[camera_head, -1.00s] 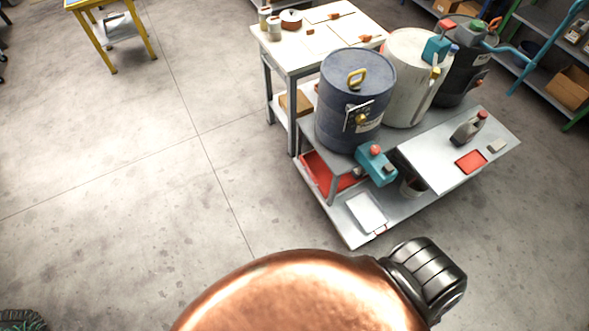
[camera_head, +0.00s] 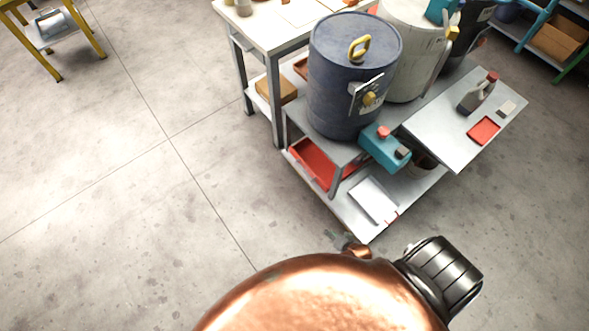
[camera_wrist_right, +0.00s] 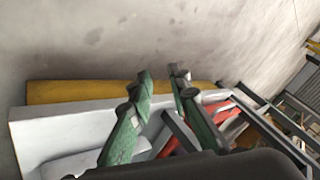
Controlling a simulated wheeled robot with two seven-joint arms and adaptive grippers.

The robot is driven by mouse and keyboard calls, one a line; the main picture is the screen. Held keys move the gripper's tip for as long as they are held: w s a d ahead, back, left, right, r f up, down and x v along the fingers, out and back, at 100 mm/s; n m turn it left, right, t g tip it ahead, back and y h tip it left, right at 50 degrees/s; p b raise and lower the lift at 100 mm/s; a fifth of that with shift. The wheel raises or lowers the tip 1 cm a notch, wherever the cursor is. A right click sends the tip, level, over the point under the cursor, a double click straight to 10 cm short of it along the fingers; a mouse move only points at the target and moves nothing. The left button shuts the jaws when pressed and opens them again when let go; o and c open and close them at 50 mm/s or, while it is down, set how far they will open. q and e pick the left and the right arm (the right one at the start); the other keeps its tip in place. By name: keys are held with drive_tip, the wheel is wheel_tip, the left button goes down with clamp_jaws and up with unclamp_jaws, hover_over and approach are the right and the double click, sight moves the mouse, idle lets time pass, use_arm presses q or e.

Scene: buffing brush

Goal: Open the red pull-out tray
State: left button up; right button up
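The red pull-out tray (camera_head: 312,163) sits low in the steel drum stand, under the upper deck that bears the blue drum (camera_head: 345,85). Its left, open side shows; part is hidden by the stand's leg. In the right wrist view, red surfaces (camera_wrist_right: 233,128) show behind and beside my fingers, probably the tray. My right gripper (camera_wrist_right: 160,80) has two green fingers spread apart with nothing between them. My left gripper is not in view.
The stand's lower shelf (camera_head: 352,212) carries a pale flat panel (camera_head: 374,200). A teal box (camera_head: 384,147) juts out above it. A grey side deck (camera_head: 440,130) holds a bottle (camera_head: 478,92) and a red pad (camera_head: 484,131).

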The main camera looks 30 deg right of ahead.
drive_tip(key=w+d+f+m+t+h+b, duration=0.15)
drive_tip(key=w+m+b, duration=0.35)
drive_tip(key=w, duration=0.5)
drive_tip(key=w+d+m+t+b, duration=0.1)
drive_tip(key=w+m+t+b, duration=0.25)
drive_tip(key=w+b, duration=0.4)
drive_tip(key=m+t+h+b, duration=0.2)
drive_tip(key=m+b, duration=0.5)
drive_tip(key=m, duration=0.3)
approach(299, 169)
drive_tip(key=w+f, duration=0.2)
drive_tip(key=shift+n, duration=0.25)
drive_tip(key=x, duration=0.2)
drive_tip(key=b+x, duration=0.1)
drive_tip(key=x, duration=0.1)
drive_tip(key=d+b+x, duration=0.1)
drive_tip(key=x, duration=0.1)
drive_tip(key=shift+w+r, duration=0.2)
drive_tip(key=shift+w+d+b, duration=0.2)
drive_tip(key=shift+w+b, duration=0.15)
drive_tip(key=shift+w, duration=0.3)
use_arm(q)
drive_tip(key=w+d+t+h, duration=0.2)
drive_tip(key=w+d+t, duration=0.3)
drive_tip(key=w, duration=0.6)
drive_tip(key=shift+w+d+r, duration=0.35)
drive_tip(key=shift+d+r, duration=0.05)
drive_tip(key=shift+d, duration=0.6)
use_arm(e)
drive_tip(key=shift+w, duration=0.2)
